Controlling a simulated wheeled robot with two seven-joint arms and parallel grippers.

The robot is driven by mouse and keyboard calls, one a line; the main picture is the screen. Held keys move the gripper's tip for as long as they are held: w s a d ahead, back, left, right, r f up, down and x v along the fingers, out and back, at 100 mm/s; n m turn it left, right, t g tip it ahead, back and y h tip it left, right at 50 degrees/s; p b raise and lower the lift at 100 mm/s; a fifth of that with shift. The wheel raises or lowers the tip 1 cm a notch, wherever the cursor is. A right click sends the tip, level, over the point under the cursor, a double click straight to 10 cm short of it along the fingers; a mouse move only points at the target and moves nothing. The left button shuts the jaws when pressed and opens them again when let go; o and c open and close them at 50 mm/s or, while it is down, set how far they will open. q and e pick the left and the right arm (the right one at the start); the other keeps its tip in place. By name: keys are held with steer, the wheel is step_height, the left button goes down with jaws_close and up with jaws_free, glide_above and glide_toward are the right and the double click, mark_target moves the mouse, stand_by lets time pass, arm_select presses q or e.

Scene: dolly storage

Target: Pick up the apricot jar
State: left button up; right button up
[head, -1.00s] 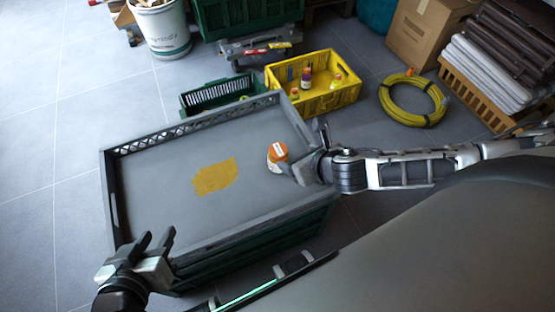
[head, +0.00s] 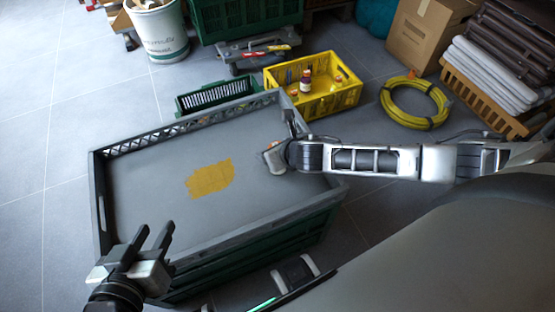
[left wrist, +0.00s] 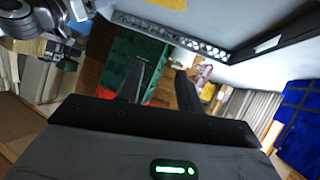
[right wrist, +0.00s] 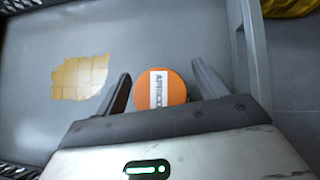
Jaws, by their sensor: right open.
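The apricot jar (right wrist: 160,90) shows in the right wrist view from above. It has an orange lid with a white label reading "APRICO", partly cut off. It stands on the grey floor of the large tray (head: 120,160). My right gripper (right wrist: 163,82) is open, with one finger on each side of the jar and a visible gap to each. In the head view my right gripper and wrist (head: 305,155) hide most or all of the jar. My left gripper (head: 153,238) is open and empty near the tray's front left corner.
A yellow patch (head: 210,178) lies on the tray floor, which is otherwise clear. Beyond the tray are a yellow crate (head: 345,97) with bottles, a small green basket (head: 215,95) and a yellow hose coil (head: 425,122). The tray's raised rim surrounds the jar's area.

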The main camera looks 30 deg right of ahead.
steer(key=shift+c, duration=0.3)
steer(key=c, duration=1)
steer(key=shift+r, duration=0.1)
steer(key=shift+c, duration=1.1)
